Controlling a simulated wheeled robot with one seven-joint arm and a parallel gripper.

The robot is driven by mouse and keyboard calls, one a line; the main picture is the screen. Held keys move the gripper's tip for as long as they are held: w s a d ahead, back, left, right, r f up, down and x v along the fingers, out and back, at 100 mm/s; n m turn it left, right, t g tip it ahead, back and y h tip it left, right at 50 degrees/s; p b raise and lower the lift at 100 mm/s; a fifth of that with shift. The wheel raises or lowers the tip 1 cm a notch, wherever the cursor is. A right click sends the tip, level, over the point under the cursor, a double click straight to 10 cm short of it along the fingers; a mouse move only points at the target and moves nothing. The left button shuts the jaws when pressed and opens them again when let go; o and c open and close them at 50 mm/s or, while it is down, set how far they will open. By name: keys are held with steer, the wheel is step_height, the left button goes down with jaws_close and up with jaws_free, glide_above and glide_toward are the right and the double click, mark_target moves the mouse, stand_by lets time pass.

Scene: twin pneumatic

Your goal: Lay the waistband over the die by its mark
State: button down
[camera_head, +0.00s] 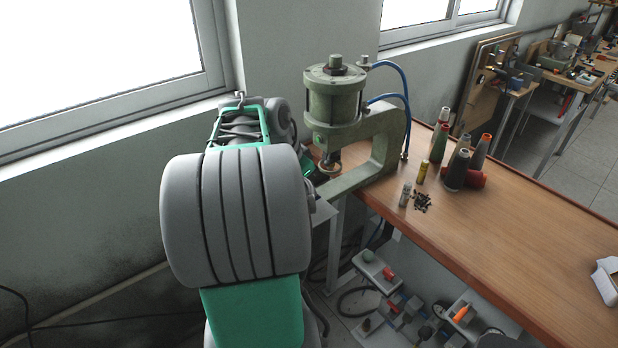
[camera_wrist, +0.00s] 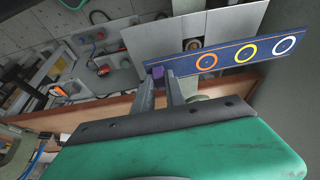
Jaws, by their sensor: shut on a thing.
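In the wrist view the waistband (camera_wrist: 232,54) is a flat dark blue strip with an orange ring, a yellow ring and a white ring. My gripper (camera_wrist: 159,75) is shut on its left end, where a purple patch shows between the fingers. The strip stretches right, across the lower part of a pale grey plate (camera_wrist: 175,30). A small round metal piece (camera_wrist: 193,43), apparently the die, shows just above the strip, near the orange ring. I cannot tell whether strip and die touch. In the head view my arm hides the gripper and the waistband.
The green press (camera_head: 335,110) with its C-shaped frame stands at the left end of the wooden bench (camera_head: 500,220). Thread cones (camera_head: 457,165), small bottles and a pile of dark bits sit right of it. Shelves with parts (camera_head: 390,295) lie below. A wall and window are at left.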

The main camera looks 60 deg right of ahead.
steer(key=shift+s+d, duration=0.2)
steer(key=shift+s, duration=0.25)
steer(key=shift+w+a, duration=0.1)
steer(key=shift+f, duration=0.2)
step_height(320, 180, down, 4)
steer(key=b, duration=0.4)
steer(key=shift+f+b, duration=0.25)
steer(key=shift+b, duration=0.15)
stand_by(1.2)
steer(key=c, duration=1.3)
jaws_free()
